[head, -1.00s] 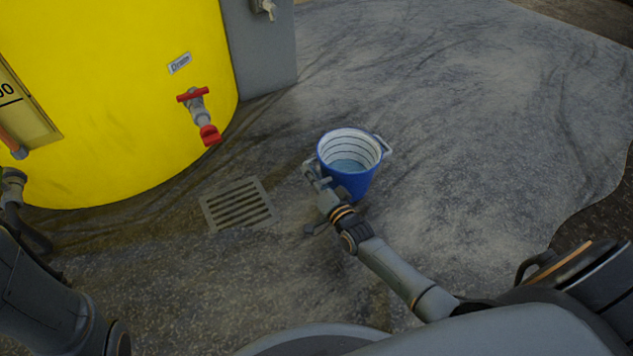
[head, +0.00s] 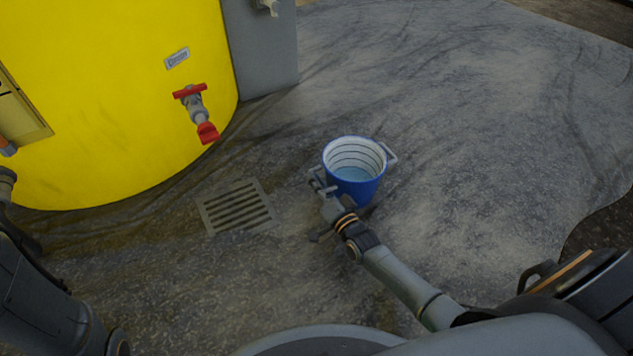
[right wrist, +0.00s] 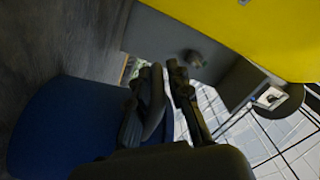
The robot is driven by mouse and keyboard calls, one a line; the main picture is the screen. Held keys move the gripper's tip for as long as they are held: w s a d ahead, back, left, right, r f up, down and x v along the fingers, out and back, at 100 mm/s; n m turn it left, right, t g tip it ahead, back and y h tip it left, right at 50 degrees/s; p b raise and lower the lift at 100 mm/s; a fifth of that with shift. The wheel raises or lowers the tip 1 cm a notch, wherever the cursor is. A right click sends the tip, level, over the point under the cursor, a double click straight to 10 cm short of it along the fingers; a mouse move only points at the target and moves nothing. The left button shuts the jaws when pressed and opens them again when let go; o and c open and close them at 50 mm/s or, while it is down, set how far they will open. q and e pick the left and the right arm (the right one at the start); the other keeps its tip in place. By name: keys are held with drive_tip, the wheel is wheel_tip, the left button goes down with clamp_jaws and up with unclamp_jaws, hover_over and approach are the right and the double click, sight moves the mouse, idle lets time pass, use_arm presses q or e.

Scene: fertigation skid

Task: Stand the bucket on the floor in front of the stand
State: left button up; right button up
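The blue bucket (head: 365,190), with a white ringed inside and water in it, is upright or nearly so, right of the floor drain. I cannot tell whether its base touches the floor (head: 470,190). My right gripper (head: 318,182) is at the bucket's left side handle and looks shut on it. In the right wrist view, the fingers (right wrist: 168,95) are close together beside the blue bucket wall (right wrist: 60,130). A grey upright block (head: 260,50), possibly the stand, is beside the yellow tank. My left gripper is not in view; only part of my left arm shows.
The yellow tank (head: 110,100) with a red-handled drain tap (head: 195,105) fills the upper left. A floor grate (head: 236,206) lies between tank and bucket. A small tap (head: 268,6) is on the grey block. The floor behind and right of the bucket is clear.

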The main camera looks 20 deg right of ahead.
drive_tip(key=shift+d, duration=0.1)
idle(0.4)
drive_tip(key=s+p, duration=0.6)
drive_tip(key=s, duration=0.6)
drive_tip(key=shift+d+f, duration=0.15)
drive_tip(key=shift+d, duration=0.3)
